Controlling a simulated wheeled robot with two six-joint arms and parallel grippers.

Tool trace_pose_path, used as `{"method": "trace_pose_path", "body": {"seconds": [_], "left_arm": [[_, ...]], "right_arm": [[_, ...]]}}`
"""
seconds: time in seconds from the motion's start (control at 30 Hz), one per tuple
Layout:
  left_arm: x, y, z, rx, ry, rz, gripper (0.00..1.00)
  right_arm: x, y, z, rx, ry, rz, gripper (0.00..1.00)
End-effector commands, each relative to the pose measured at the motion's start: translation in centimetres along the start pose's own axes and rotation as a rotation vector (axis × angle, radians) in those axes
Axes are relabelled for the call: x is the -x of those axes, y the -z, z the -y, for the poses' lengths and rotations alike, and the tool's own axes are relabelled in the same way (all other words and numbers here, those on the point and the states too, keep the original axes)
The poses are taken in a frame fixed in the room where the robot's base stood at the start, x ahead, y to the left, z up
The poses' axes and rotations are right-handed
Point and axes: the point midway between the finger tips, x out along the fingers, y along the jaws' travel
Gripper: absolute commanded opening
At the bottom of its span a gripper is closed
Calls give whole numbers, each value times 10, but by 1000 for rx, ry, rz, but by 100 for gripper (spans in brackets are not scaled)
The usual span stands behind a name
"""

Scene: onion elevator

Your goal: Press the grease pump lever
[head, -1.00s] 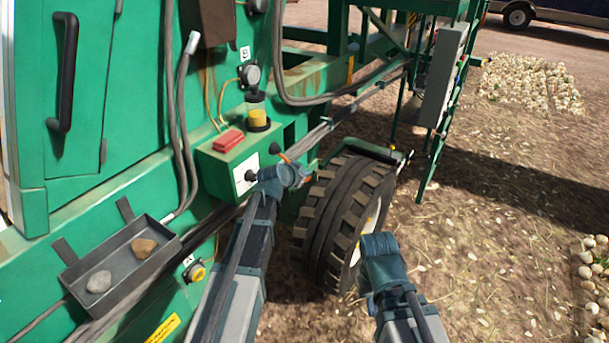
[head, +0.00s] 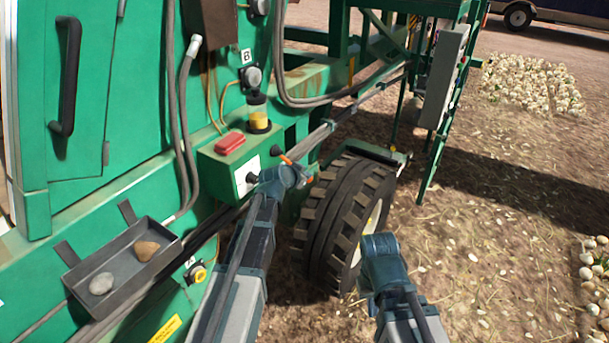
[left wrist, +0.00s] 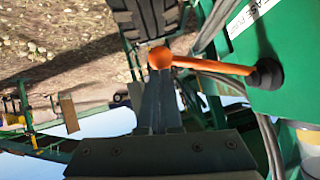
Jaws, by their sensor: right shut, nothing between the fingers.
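The grease pump is a green box (head: 228,165) on the machine's side, with a white label and a red block on top. Its orange lever (head: 285,158) sticks out to the right. In the left wrist view the lever (left wrist: 215,66) runs from a black pivot to a round orange knob (left wrist: 160,57). My left gripper (left wrist: 159,78) is shut, its tips right at the knob; I cannot tell whether they touch it. In the head view my left gripper (head: 290,176) is just below the lever, its fingertips mostly hidden. My right gripper (head: 380,250) is shut and empty, beside the tyre.
A large black tyre (head: 338,218) stands close right of the pump. A grey tray (head: 118,275) with two stones is fixed at lower left. A clear cup with yellow grease (head: 258,115) sits above the box. Hoses run along the green panel. Open ground lies at right.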

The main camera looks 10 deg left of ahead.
Motion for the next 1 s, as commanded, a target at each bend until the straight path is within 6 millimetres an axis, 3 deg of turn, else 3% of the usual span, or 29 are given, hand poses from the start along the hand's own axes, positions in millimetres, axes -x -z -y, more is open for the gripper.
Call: {"method": "trace_pose_path", "body": {"seconds": [0.2, 0.4, 0.6, 1.0], "left_arm": [[24, 28, -5, -2, 1, -3, 0], [75, 26, -8, 1, 4, -4, 0], [112, 24, -10, 1, 4, -5, 0], [119, 22, -10, -1, 4, -5, 0]], "right_arm": [[34, -2, -3, 1, 0, 0, 0], [59, -4, -6, 1, 0, 0, 0], [77, -5, -7, -4, 1, 0, 0], [80, -5, -8, -5, 1, 0, 0]]}}
